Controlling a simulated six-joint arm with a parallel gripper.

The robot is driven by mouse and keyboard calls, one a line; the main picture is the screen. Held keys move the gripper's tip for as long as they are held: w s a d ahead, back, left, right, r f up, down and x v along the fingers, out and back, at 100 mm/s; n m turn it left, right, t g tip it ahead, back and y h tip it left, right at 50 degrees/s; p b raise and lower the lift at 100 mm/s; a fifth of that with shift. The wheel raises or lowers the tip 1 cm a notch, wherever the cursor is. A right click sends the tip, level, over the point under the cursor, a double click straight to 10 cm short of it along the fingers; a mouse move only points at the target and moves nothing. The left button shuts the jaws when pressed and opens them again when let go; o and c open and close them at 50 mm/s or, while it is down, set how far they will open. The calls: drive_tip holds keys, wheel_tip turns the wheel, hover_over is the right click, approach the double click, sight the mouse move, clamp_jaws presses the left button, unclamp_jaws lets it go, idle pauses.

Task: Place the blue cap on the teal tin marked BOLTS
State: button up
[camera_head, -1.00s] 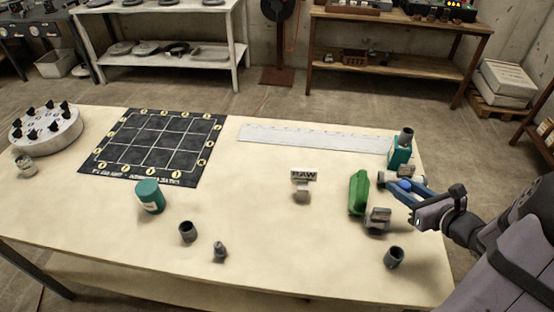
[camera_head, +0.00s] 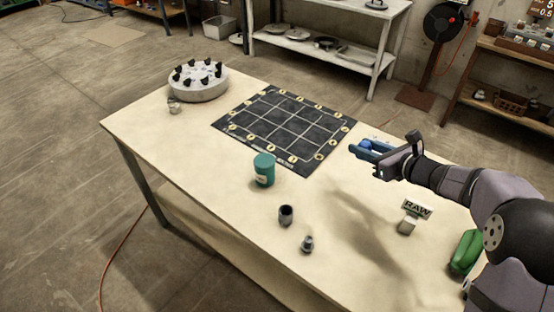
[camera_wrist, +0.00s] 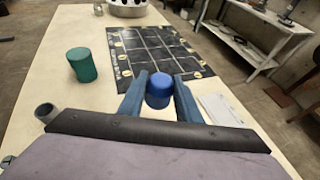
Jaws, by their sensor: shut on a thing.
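The blue cap (camera_wrist: 158,92) is held between the two blue fingers of my gripper (camera_wrist: 160,98) in the wrist view. In the head view my gripper (camera_head: 368,150) is shut on it, raised above the table near the right corner of the black grid mat. The teal tin (camera_head: 264,169) stands upright on the table to the left of my gripper, apart from it. In the wrist view the tin (camera_wrist: 82,65) is at upper left. A pale label shows low on its side in the head view, too small to read.
The black grid mat (camera_head: 286,128) lies behind the tin. A dark pipe piece (camera_head: 286,215) and a small grey fitting (camera_head: 307,244) stand in front. A RAW sign (camera_head: 416,209) and a green object (camera_head: 466,252) are at right. A round knobbed base (camera_head: 199,85) sits at far left.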

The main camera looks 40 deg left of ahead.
drive_tip(key=s+a+r+n+g, duration=0.2)
drive_tip(key=s+a, duration=0.3)
drive_tip(key=a, duration=0.7)
wheel_tip(320, 180, up, 3)
drive_tip(key=n+g+y, duration=0.1)
drive_tip(key=g, duration=0.1)
hover_over(264, 160)
drive_tip(key=shift+f, duration=5.1)
drive_tip(key=shift+f, duration=0.2)
drive_tip(key=o, duration=1)
drive_tip(key=shift+r, duration=0.25)
drive_tip(key=b+v, duration=0.2)
drive_tip(key=v, duration=1)
drive_tip(key=shift+f, duration=0.15)
drive_tip(key=shift+s, duration=0.1)
